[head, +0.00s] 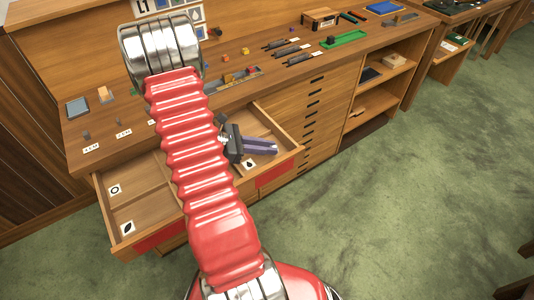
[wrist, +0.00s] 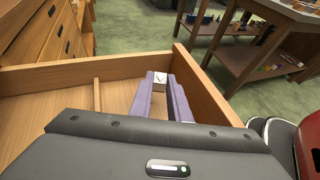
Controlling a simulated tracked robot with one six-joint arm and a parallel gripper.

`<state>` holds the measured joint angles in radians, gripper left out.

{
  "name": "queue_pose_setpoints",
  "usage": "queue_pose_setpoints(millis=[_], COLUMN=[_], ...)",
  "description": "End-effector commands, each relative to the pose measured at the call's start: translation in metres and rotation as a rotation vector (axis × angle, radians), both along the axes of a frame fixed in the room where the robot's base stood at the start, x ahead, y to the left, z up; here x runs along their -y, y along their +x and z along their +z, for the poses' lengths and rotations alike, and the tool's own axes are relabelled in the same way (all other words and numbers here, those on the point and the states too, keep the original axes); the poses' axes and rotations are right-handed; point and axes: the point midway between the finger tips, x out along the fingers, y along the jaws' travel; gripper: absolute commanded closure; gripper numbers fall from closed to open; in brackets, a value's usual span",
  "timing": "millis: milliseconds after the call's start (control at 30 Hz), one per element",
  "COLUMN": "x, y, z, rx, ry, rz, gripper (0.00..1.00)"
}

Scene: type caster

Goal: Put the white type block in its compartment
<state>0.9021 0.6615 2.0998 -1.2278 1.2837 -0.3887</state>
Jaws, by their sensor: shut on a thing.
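My gripper (head: 262,147) has purple fingers and reaches over the right part of the open wooden drawer (head: 285,160). In the wrist view my gripper (wrist: 162,84) is shut on a small white block (wrist: 157,79) with a dark mark on its face. The block sits between the fingertips, near the drawer's corner. I cannot tell whether it touches the drawer floor. In the head view the block is not clearly visible. Thin dividers split the drawer into compartments. Label cards show a ring (head: 115,190), a leaf shape (head: 127,228) and a drop shape (head: 250,164).
The drawer walls rise around the gripper. The wooden cabinet top (head: 180,110) holds small blocks, dark tools (head: 287,50) and a green tray (head: 344,39). My red arm hides the drawer's middle. Open green floor (head: 400,200) lies to the right.

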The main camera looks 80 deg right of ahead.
Motion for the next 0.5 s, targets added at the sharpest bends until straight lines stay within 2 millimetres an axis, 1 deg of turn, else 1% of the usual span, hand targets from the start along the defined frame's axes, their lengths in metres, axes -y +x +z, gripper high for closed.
queue_pose_setpoints(millis=[100,233,333,500], x=[0.0,0.0,0.0,0.0], y=[-0.001,-0.001,0.0,-0.001], z=[-0.014,-0.028,-0.034,-0.035], rx=[-0.002,-0.002,-0.001,0.0], ry=[0.002,0.001,0.0,0.0], rz=[-0.001,-0.001,-0.001,-0.001], gripper=[1.0,1.0,1.0,1.0])
